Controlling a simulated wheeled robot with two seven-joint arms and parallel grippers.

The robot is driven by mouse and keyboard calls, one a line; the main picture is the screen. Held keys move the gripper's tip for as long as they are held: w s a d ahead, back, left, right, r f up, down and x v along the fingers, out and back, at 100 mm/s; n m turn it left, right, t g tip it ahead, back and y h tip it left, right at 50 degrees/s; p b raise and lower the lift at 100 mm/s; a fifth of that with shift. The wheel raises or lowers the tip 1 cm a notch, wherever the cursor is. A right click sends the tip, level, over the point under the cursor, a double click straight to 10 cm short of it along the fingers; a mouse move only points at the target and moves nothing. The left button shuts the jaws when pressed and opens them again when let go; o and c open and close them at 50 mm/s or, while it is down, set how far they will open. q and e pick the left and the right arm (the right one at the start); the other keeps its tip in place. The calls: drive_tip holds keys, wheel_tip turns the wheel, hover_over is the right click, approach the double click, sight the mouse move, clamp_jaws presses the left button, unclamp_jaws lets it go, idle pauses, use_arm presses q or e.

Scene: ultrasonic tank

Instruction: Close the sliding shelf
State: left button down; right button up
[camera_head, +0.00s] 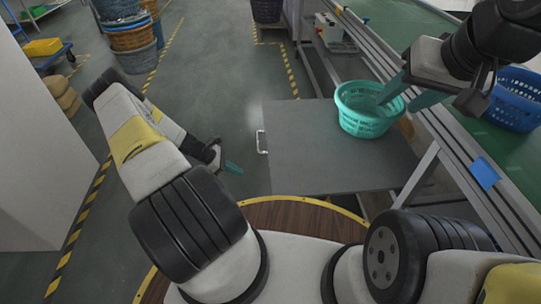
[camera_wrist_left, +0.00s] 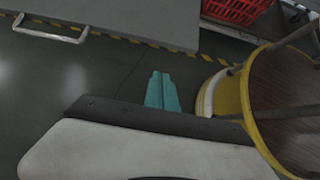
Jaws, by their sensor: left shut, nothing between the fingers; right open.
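The sliding shelf (camera_head: 300,165) is a flat grey panel pulled out to the left from under the conveyor. Its pale metal handle (camera_head: 262,142) is on its left edge; the handle also shows at the upper left of the left wrist view (camera_wrist_left: 50,31). My left gripper (camera_head: 233,168) is left of the shelf and nearer to me than the handle, apart from it; its teal fingers are together and empty in the left wrist view (camera_wrist_left: 158,90). My right gripper (camera_head: 409,91) is open, with its fingers apart beside and partly over the teal basket (camera_head: 362,122) on the shelf.
The green conveyor (camera_head: 420,30) runs along the right, with a blue basket (camera_head: 512,105) on it. A red crate (camera_wrist_left: 240,12) shows in the left wrist view. A pale cabinet side (camera_head: 40,160) stands at far left. Open floor (camera_head: 215,90) lies left of the shelf.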

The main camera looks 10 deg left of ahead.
use_arm(q)
drive_tip(key=d+r+x, duration=0.2)
drive_tip(key=x, duration=1)
drive_tip(key=shift+w+d+f, duration=0.25)
drive_tip(key=shift+w, duration=0.1)
